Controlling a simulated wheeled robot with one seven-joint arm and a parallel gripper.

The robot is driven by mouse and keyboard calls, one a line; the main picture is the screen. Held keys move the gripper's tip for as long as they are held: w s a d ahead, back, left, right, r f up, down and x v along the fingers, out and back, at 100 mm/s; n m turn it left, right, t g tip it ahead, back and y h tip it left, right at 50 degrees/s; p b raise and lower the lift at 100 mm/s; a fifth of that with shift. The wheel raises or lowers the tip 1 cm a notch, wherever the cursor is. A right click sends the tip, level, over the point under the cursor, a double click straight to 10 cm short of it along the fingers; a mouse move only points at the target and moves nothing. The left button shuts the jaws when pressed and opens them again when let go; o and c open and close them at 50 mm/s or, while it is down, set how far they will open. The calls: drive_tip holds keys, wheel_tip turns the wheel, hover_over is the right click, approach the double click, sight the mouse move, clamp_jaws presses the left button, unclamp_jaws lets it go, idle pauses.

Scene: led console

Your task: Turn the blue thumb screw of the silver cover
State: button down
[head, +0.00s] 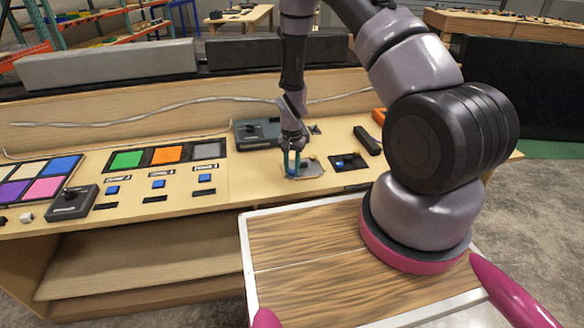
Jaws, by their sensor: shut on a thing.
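The silver cover (312,168) lies flat on the console's wooden top, near the middle of the view. My gripper (291,171) points straight down at the left part of this cover. Its teal fingers are closed around the blue thumb screw (292,175), which shows only as a small bit of blue low between them. The fingers hide most of the screw, so its turn angle cannot be told.
Right of the cover is a black panel (348,162) with a blue part. A dark grey device (257,133) stands behind the gripper. Coloured panels (166,154) and blue switches (158,184) lie left. A white cable (150,107) runs along the back.

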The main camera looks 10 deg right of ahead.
drive_tip(key=n, duration=0.5)
drive_tip(key=shift+s+f+n, duration=0.1)
drive_tip(key=shift+n, duration=0.2)
drive_tip(key=n, duration=0.5)
drive_tip(key=shift+n, duration=0.3)
drive_tip(key=n, duration=1)
drive_tip(key=c, duration=0.6)
unclamp_jaws()
